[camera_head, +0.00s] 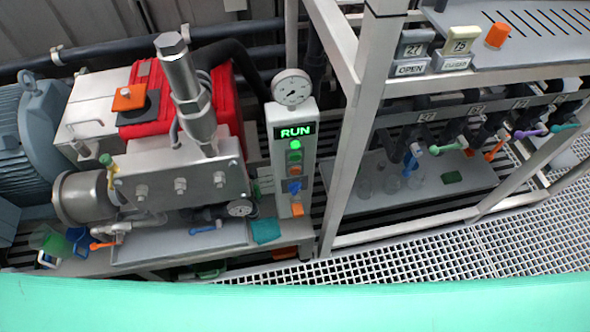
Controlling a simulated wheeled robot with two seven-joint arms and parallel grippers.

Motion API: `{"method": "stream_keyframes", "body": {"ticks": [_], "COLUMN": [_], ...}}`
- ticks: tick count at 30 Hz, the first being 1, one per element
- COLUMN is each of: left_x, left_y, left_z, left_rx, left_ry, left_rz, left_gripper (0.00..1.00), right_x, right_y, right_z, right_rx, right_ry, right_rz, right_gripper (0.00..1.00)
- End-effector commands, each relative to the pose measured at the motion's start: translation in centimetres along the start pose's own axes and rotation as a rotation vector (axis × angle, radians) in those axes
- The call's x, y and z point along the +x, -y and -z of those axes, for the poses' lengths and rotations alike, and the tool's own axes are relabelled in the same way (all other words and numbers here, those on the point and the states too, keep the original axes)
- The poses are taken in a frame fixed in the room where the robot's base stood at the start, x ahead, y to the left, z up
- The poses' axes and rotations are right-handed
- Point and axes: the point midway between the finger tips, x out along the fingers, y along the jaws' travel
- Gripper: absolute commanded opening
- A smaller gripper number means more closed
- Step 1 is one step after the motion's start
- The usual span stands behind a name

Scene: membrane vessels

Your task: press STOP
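A narrow grey control box (305,180) stands upright in the middle of the camera_head view. Its lit display (295,132) reads RUN in green. Below the display is a column of small controls. A green one (295,144) is at the top, with another small control (294,156) under it. Lower down are a blue control (294,187) and an orange one (297,209). I cannot read a STOP label on any of them. Neither of my grippers is in view.
A pressure gauge (291,87) sits on top of the box. Left of it stands a pump with a steel block (180,183) and a red housing (222,95). A metal frame post (350,150) rises close on the right. A grated floor (420,262) lies front right.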

Motion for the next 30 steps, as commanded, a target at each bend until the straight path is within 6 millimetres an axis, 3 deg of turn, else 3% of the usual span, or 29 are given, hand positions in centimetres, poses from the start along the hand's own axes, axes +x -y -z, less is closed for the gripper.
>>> {"method": "stream_keyframes", "body": {"ticks": [10,15,16,30], "left_x": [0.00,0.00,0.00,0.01], "left_y": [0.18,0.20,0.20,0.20], "left_z": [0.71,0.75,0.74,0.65], "left_rx": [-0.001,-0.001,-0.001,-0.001], "left_ry": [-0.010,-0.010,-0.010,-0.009], "left_rz": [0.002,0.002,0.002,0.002], "left_gripper": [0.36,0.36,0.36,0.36], "right_x": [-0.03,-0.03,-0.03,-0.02], "right_y": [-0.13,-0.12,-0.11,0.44], "right_z": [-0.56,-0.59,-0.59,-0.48], "right_rx": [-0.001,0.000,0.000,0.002], "right_ry": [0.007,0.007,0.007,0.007], "right_rz": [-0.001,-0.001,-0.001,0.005], "right_gripper": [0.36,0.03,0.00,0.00]}}
